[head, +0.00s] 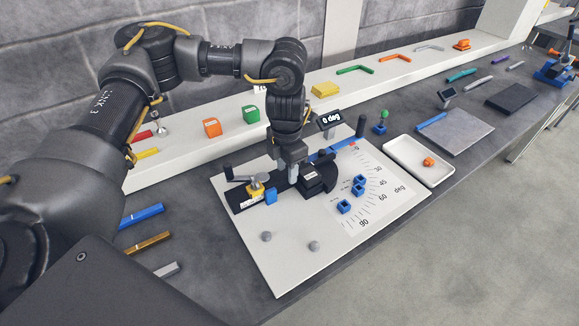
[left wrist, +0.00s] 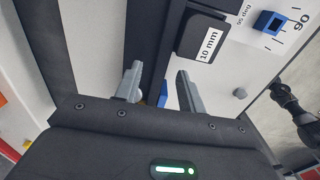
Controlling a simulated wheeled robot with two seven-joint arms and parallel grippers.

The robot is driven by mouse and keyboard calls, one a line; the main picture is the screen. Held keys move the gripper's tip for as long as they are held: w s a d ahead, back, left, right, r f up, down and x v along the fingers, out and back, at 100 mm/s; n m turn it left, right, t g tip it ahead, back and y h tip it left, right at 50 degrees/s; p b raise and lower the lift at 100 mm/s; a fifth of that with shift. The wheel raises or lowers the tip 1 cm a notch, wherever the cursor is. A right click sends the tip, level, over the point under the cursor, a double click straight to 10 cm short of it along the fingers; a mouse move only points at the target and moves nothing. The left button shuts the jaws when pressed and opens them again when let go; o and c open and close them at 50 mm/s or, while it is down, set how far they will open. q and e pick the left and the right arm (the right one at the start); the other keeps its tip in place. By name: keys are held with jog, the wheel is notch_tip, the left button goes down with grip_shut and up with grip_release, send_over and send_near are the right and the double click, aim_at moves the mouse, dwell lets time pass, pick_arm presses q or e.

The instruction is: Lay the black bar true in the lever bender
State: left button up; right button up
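The lever bender (head: 325,185) stands on a pale plate with an angle scale. It has a black body, a yellow clamp (head: 257,191), a blue block (head: 271,196) and a blue lever section (head: 340,146). My left gripper (head: 292,172) points down at the bender, beside the black body. In the left wrist view its two fingers (left wrist: 158,82) stand apart. A dark strip (left wrist: 158,50) runs between them; I cannot tell whether it is the black bar or part of the bender. A block marked "10 mm" (left wrist: 205,35) is right of the fingers. My right gripper is not in view.
Blue pegs (head: 344,206) stand on the scale, and two grey knobs (head: 314,246) on the plate. A display (head: 329,119) reads 0 deg. A white tray (head: 412,170) holds an orange piece. Coloured bars and blocks lie on the rear ledge (head: 290,100) and left table.

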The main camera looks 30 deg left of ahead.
pick_arm(q)
notch_tip(320, 180, up, 10)
jog(key=shift+f, duration=0.15)
dwell(0.6)
